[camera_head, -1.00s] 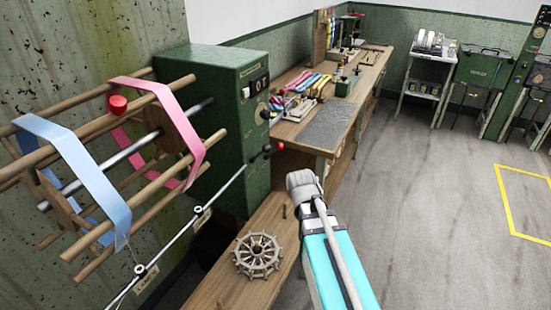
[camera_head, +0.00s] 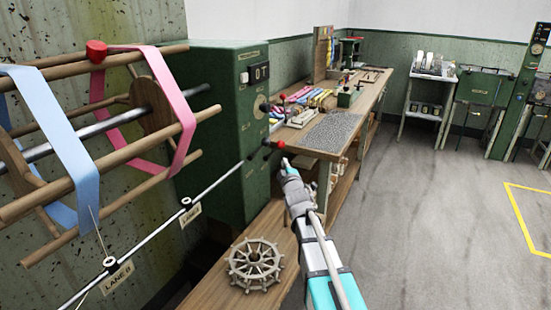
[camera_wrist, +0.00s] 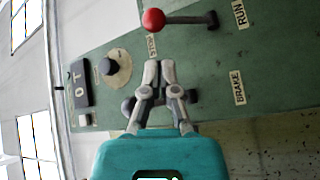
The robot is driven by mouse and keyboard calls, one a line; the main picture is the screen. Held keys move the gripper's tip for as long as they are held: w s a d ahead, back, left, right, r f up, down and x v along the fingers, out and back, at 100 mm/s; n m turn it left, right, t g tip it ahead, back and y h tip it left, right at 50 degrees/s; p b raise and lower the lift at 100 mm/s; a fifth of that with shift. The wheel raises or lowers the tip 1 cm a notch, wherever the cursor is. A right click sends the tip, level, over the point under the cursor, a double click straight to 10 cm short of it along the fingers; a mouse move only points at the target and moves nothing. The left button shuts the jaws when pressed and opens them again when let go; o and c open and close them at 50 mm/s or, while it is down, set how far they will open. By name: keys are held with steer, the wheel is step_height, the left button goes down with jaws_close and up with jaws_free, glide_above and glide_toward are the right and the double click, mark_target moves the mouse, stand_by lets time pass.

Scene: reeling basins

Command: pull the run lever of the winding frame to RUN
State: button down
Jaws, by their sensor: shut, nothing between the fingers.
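The run lever has a red ball knob (camera_wrist: 153,20) on a short dark rod in the wrist view. The rod runs right to a pivot on the green panel (camera_wrist: 215,62) of the winding frame. The ball is beside the STOP label (camera_wrist: 152,45); the RUN label (camera_wrist: 241,14) is beyond the pivot. In the head view the red ball (camera_head: 281,144) sticks out from the green cabinet (camera_head: 222,120). My gripper (camera_wrist: 158,68) is shut and empty, its fingertips apart from the ball in the wrist picture. In the head view my gripper (camera_head: 286,164) is just below the ball.
A BRAKE label (camera_wrist: 238,88) and a dark round knob (camera_wrist: 107,66) are on the panel. Dark fittings behind my fingers are partly hidden. A wooden reel (camera_head: 130,120) with ribbons stands left. A spoked wheel (camera_head: 255,265) lies on the low bench. Open floor is right.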

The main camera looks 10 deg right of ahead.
mark_target(274, 151)
steer(key=shift+w+a+n+t+y+b, duration=0.3)
steer(key=shift+a+n+t+y+b, duration=0.4)
steer(key=shift+n+y, duration=0.4)
steer(key=shift+w, duration=0.1)
steer(key=d+p+x, duration=0.1)
steer(key=p+x, duration=0.1)
steer(key=x, duration=0.7)
steer(key=shift+w+a+p, duration=0.3)
steer(key=shift+w+a, duration=0.05)
steer(key=shift+w, duration=0.05)
steer(key=shift+r, duration=0.15)
steer(key=shift+d+h, duration=0.1)
steer(key=shift+h, duration=0.2)
